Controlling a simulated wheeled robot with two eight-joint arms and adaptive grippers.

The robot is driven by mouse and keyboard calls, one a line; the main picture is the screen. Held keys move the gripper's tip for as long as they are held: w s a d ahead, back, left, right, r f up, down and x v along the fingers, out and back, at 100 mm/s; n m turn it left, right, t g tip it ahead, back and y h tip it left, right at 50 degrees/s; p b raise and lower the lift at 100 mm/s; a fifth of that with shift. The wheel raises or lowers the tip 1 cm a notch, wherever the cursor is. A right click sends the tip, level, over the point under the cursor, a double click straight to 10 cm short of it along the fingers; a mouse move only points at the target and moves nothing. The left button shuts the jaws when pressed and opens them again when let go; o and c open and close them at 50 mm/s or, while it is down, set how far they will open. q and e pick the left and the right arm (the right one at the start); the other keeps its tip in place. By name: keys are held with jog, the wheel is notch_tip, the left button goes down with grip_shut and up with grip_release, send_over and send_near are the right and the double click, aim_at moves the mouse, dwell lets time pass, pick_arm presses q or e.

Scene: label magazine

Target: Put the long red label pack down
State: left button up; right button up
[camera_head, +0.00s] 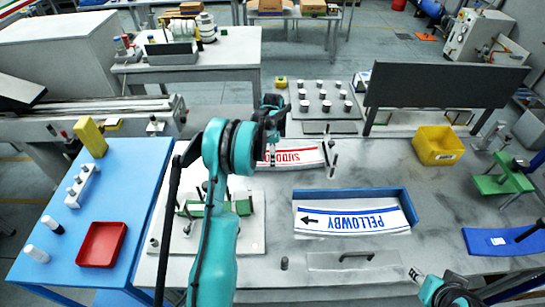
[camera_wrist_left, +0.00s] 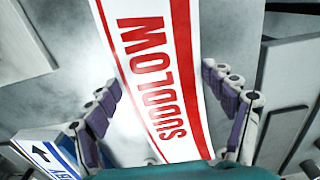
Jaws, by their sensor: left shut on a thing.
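The long red label pack (camera_head: 293,156), white with red lettering and red edge stripes, is at the middle back of the grey table, partly hidden by my left arm. It fills the middle of the left wrist view (camera_wrist_left: 160,75), running from top to bottom between the fingers. My left gripper (camera_head: 272,140) is above the pack's left part and shut on it; its fingers also show in the left wrist view (camera_wrist_left: 160,88). Whether the pack touches the surface below, I cannot tell. My right arm shows at the bottom right (camera_head: 440,290); its fingertips are not clear.
A blue-lettered label pack (camera_head: 350,219) lies in a blue holder (camera_head: 408,203) at centre right. Thin dark posts (camera_head: 331,160) stand by the red pack's right end. A yellow bin (camera_head: 438,146), green fixture (camera_head: 502,180) and dark upright panel (camera_head: 445,86) are to the right.

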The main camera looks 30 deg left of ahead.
pick_arm(q)
jog(key=shift+f, duration=0.3)
jog(key=shift+r, duration=0.1)
jog(key=o, duration=1.6)
jog(key=shift+o, duration=0.2)
